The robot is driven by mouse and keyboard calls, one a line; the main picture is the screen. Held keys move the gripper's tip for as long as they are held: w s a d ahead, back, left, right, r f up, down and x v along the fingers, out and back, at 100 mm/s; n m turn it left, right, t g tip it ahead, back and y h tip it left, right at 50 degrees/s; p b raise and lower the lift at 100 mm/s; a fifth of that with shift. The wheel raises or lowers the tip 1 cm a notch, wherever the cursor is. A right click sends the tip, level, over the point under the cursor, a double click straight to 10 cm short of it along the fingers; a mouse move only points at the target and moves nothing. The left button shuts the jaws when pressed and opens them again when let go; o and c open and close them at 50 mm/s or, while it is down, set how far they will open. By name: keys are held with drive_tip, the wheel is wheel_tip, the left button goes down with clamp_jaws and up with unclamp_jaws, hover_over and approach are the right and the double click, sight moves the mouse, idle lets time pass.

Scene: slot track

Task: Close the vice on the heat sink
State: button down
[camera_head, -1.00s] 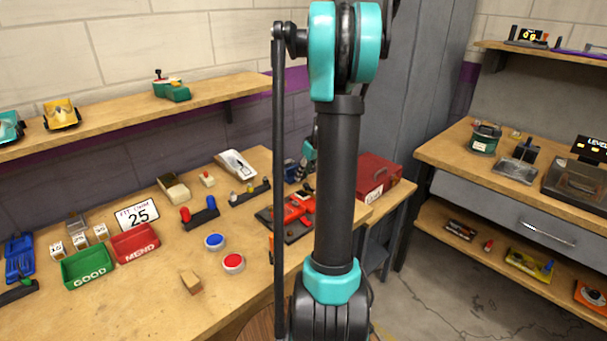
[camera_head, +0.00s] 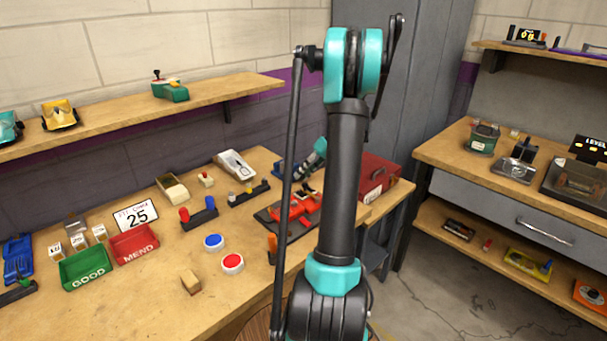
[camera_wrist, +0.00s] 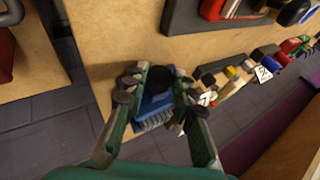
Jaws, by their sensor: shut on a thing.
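The blue vice (camera_wrist: 152,103) is at the bench edge in the wrist view, between my fingers. In the head view a bit of blue (camera_head: 279,169) shows beside my wrist, largely hidden by my arm. The finned grey-blue heat sink (camera_wrist: 154,121) lies against the vice on its lower side in the wrist view; how tightly the jaws bear on it cannot be told. My gripper (camera_wrist: 158,88) has a finger on each side of the vice's dark round knob (camera_wrist: 161,77) and is shut on it. The contact points are partly hidden by the fingers.
A red model (camera_head: 297,207) on a dark base stands close by on the bench. A red case (camera_head: 378,178) is to the right. Green and red trays, buttons and a sign (camera_head: 136,214) stand to the left. Bare bench (camera_head: 130,300) lies in front.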

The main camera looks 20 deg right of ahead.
drive_tip(key=shift+y, duration=0.3)
drive_tip(key=c, duration=1.2)
unclamp_jaws()
